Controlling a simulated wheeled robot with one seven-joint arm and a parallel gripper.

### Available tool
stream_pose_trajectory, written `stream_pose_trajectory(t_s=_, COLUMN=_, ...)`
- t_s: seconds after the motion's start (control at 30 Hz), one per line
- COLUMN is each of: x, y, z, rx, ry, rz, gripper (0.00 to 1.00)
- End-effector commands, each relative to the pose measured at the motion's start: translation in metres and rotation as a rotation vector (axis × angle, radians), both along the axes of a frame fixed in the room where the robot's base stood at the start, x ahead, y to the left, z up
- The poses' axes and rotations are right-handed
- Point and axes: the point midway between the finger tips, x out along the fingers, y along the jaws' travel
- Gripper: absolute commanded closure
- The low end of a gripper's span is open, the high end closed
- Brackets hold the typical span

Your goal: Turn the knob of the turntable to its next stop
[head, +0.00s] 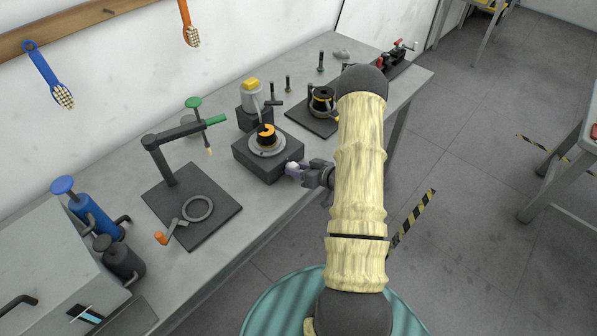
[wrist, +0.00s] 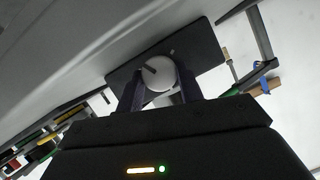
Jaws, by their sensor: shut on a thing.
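The turntable (head: 251,163) is a dark box on the workbench, with a pale round disc on top carrying a black and orange part (head: 266,137). Its knob (head: 292,168) is small and pale and sticks out of the side facing my arm. My gripper (head: 302,171) reaches it from the right and is shut on it. In the wrist view the round whitish knob (wrist: 160,72) sits between the two dark fingers, in front of a dark face. A short dark bar shows on the knob. The fingers partly hide its lower sides.
On the workbench (head: 272,222), a dark plate (head: 215,228) with a stand and ring lies left of the turntable. A grey bottle with a yellow cap (head: 251,87) stands behind it. Another plate with a round fixture (head: 322,102) is farther back. Blue and dark cylinders (head: 95,218) stand at left.

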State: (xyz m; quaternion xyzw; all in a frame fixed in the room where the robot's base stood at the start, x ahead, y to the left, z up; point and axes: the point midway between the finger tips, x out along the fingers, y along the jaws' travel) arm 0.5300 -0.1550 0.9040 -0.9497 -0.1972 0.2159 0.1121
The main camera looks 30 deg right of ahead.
Motion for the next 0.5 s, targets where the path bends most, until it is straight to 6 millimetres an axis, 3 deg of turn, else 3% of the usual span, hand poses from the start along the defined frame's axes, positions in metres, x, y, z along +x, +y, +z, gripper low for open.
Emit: stream_pose_trajectory(t_s=0.5, x=-0.0019, y=0.0039, z=-0.0053, rx=-0.419, ry=-0.15, rz=-0.001, gripper=0.86)
